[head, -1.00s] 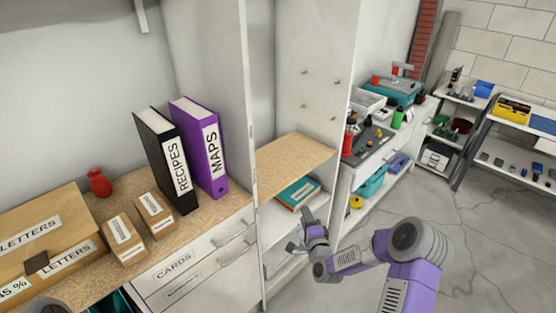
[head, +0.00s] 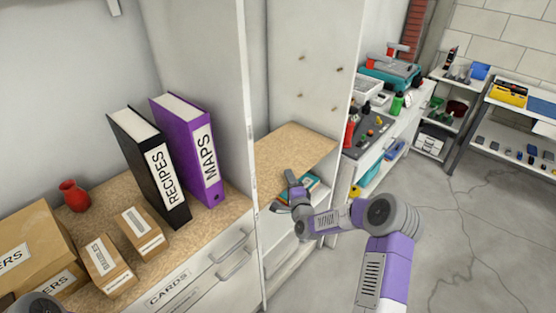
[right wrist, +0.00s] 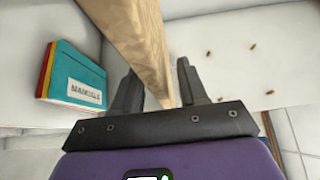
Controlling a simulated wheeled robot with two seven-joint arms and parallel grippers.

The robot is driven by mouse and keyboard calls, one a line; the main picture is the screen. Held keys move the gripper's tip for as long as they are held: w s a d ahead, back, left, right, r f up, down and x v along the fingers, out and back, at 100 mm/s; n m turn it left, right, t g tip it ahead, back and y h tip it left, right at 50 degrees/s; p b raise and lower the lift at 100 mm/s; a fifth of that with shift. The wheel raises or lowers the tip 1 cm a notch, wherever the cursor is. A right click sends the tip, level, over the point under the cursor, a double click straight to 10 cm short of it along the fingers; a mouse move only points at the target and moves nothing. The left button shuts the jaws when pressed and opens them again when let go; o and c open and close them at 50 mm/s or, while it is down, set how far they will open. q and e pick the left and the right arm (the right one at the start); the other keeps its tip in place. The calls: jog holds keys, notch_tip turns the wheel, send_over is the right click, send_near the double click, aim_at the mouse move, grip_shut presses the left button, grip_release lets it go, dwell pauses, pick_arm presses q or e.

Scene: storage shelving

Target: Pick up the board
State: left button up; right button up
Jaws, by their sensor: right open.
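The board (head: 297,150) is a flat tan wooden panel lying as a shelf inside the open white cabinet. Its edge also shows in the right wrist view (right wrist: 142,40), running down between the fingers. My right gripper (head: 285,192) is at the board's front edge, open. In the right wrist view the two dark fingers (right wrist: 158,85) stand apart on either side of the edge; I cannot tell if they touch it. My left gripper is not in view.
Teal manuals (right wrist: 75,80) lie on the level below the board, partly hidden by my gripper in the head view. Black (head: 150,170) and purple (head: 188,150) binders stand on the left counter beside the cabinet's wall. Open floor (head: 470,230) lies to the right.

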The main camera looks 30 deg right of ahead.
jog(key=shift+w+d, duration=0.15)
jog(key=shift+w, duration=0.45)
grip_shut()
jog(key=shift+r, duration=0.2)
